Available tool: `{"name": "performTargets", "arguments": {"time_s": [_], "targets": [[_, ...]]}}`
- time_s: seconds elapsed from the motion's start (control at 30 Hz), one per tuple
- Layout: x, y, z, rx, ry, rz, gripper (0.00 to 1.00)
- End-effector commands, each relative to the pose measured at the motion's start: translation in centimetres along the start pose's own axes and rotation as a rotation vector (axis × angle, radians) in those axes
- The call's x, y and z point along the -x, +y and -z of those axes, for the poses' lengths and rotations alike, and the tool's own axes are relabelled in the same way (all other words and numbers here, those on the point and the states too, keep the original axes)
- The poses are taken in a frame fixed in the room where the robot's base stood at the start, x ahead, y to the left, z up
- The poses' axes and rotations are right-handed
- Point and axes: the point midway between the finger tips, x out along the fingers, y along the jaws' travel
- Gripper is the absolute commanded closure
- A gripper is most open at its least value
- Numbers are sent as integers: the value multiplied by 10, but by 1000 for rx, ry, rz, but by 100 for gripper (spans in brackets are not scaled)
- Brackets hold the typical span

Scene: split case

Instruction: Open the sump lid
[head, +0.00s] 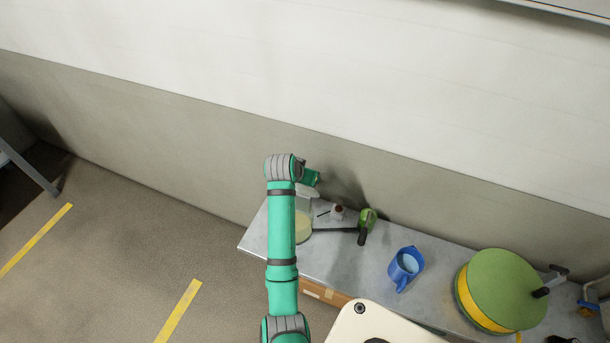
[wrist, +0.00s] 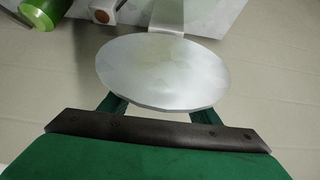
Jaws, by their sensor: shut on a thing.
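A pale grey round disc, seemingly the sump lid (wrist: 162,72), fills the middle of the wrist view. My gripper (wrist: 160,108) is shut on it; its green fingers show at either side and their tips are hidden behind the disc. In the head view my gripper (head: 311,178) is at the far left end of the bench, over a pale edge of the lid (head: 309,190). A pale yellowish container (head: 303,226) stands just below, mostly hidden by my arm. I cannot tell whether the lid touches it.
The grey bench (head: 340,258) runs along the wall. The floor at left is open.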

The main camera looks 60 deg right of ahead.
Motion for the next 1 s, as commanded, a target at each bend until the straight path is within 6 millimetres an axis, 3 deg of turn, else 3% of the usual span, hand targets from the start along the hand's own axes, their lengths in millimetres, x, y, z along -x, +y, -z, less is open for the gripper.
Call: {"name": "performTargets", "arguments": {"time_s": [0.03,0.47,0.5,0.57,0.87,1.0], "targets": [[-5,2,-8,5,-17,-7,84],[-5,3,-8,4,-18,-8,84],[-5,3,-8,4,-18,-8,37],[-5,3,-7,4,-16,-8,26],[-1,1,-3,2,-7,-3,26],[10,0,-2,2,-3,-2,26]]}}
